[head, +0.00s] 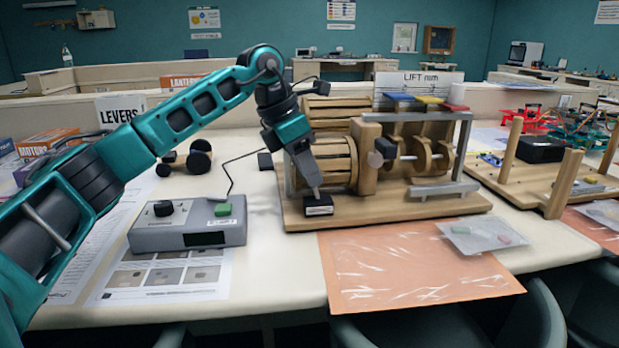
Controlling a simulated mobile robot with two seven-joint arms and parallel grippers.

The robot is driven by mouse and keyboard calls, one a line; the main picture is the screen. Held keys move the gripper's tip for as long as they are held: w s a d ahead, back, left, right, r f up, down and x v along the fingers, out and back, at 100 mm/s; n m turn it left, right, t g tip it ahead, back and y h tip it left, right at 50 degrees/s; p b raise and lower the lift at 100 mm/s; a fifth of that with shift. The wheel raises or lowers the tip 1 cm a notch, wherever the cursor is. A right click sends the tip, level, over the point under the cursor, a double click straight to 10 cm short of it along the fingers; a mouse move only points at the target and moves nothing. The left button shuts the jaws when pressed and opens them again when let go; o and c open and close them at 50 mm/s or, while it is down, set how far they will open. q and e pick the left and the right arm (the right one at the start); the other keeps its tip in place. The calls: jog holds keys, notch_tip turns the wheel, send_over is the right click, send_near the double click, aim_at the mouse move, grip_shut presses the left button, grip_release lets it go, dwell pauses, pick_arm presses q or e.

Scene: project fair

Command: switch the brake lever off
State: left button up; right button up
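A small black box with a white label (319,205) sits at the front left of the wooden machine's base. It looks like the brake switch, but its label is too small to read. My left gripper (316,190) reaches down from above, its tip at or just over the top of this box. A thin grey piece shows there; I cannot tell whether it is a fingertip or the lever. The fingers are seen edge-on, so their opening is unclear, and the lever's position is hidden. My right gripper is out of view.
The wooden machine (465,204) with drums and cams stands right behind the box. A grey control box (160,235) with a black knob and green button lies to the left, its cable running back. An orange sheet (410,270) covers the table in front. Another wooden post stand (510,180) is at right.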

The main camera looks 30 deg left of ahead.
pick_arm(q)
jog(key=shift+w+d+f, duration=0.2)
jog(key=shift+f, duration=0.4)
grip_shut()
jog(key=shift+s+a+f+t+h+b, duration=0.25)
jog(key=shift+t+h+b, duration=0.2)
jog(key=shift+b, duration=0.25)
jog(key=shift+a+h, duration=0.15)
jog(key=shift+h, duration=0.2)
jog(key=shift+r, duration=0.1)
